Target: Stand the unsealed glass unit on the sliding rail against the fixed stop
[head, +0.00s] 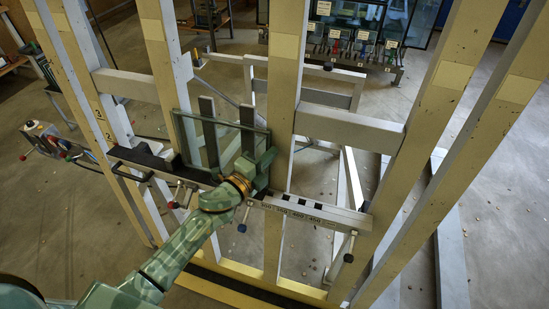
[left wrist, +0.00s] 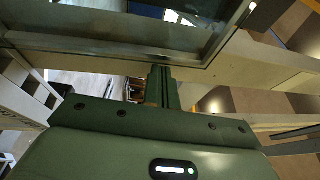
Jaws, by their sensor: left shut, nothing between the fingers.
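The glass unit (head: 228,143), a greenish pane with a thin edge, stands upright on the rail in front of two dark posts, tilted a little in the picture. The rail (head: 318,211) is a light bar with scale markings and dark slots, crossing the wooden uprights. My left gripper (head: 265,168) is at the unit's lower right corner, its fingers shut with nothing between them. In the left wrist view the closed fingers (left wrist: 162,88) are just below the unit's framed edge (left wrist: 120,47); contact cannot be told. I cannot clearly make out the fixed stop. My right gripper is out of view.
Tall wooden uprights (head: 283,100) stand around the rail. A control box with a red button (head: 40,135) is at the left. A tool rack (head: 335,50) stands at the back. Open floor lies to the right.

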